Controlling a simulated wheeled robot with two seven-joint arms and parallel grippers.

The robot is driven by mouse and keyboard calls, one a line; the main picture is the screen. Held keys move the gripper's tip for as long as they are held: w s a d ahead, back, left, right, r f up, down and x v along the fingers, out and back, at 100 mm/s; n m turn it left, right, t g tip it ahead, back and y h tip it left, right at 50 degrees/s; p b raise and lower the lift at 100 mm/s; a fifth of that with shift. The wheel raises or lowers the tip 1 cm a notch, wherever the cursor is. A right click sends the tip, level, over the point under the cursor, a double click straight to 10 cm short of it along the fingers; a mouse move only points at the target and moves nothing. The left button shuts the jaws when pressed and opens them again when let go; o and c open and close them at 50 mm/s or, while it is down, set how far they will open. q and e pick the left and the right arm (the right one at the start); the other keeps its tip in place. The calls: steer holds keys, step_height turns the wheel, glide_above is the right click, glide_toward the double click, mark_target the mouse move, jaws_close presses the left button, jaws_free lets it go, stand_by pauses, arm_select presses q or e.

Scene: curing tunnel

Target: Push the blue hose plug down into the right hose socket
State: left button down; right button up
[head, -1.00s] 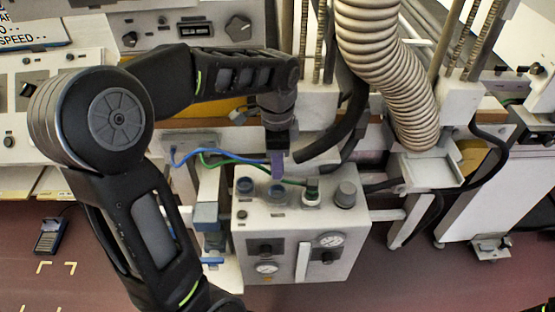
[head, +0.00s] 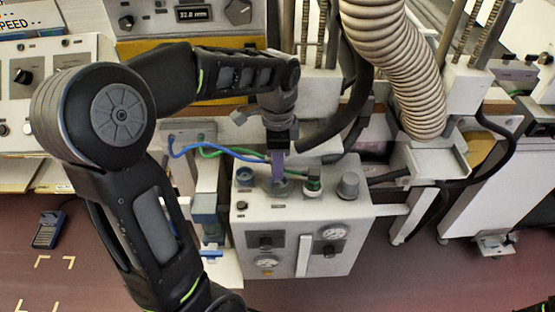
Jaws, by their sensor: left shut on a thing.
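My left gripper (head: 278,148) points down over the white control box (head: 290,229), shut on the blue hose plug (head: 277,168). The plug looks purple-blue and upright, with its blue hose (head: 225,149) curving off to the left. Its lower end meets the right hose socket (head: 279,190), at or just inside the mouth; how deep it sits cannot be told. The left hose socket (head: 244,178) beside it is empty, with a blue ring. My right gripper is not in view.
A green-ringed fitting (head: 313,184) and a grey knob (head: 348,185) stand on the box top, right of the plug. A green hose (head: 230,153) passes behind the plug. A thick ribbed duct (head: 400,70) and a black hose (head: 335,130) hang close on the right.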

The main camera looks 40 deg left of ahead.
arm_select(q)
steer(key=shift+f+b, duration=0.8)
steer(key=shift+f, duration=0.75)
steer(key=shift+f, duration=0.3)
steer(key=c, duration=1)
jaws_free()
steer(key=shift+r, duration=0.15)
step_height(320, 180, up, 8)
steer(key=shift+f, duration=0.2)
